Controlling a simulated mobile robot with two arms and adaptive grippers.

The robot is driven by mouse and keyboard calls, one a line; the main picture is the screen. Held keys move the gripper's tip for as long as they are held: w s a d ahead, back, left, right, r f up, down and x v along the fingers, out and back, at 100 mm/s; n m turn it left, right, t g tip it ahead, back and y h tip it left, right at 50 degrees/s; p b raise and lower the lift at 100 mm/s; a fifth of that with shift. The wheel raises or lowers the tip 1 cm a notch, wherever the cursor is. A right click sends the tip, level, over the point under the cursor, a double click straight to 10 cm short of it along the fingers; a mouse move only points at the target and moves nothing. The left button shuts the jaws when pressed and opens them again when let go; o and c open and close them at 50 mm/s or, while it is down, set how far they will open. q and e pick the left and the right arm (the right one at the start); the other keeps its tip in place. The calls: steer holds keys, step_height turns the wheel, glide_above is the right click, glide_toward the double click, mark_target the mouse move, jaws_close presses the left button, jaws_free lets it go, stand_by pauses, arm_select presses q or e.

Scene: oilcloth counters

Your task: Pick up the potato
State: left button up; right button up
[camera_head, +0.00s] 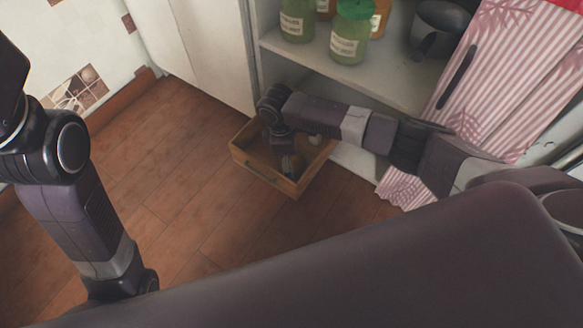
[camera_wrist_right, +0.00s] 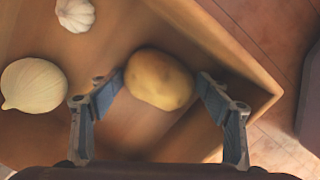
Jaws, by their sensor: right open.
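The potato (camera_wrist_right: 159,79) is yellow-brown and lies in a wooden box (camera_head: 262,170) on the floor. In the right wrist view it sits between and slightly beyond the fingertips of my right gripper (camera_wrist_right: 160,87). The fingers are spread apart with a visible gap to the potato on both sides. In the head view my right gripper (camera_head: 288,165) reaches down into the box, and the potato is hard to make out there. My left arm shows at the left of the head view, but its gripper is out of frame.
An onion (camera_wrist_right: 34,85) and a garlic bulb (camera_wrist_right: 75,14) lie in the box, left of the potato in the wrist view. The box wall (camera_wrist_right: 232,62) stands close on the right. A shelf (camera_head: 345,75) with jars (camera_head: 350,35) is behind. The wooden floor (camera_head: 165,190) is clear to the left.

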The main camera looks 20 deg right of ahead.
steer(key=c, duration=1)
steer(key=shift+c, duration=0.2)
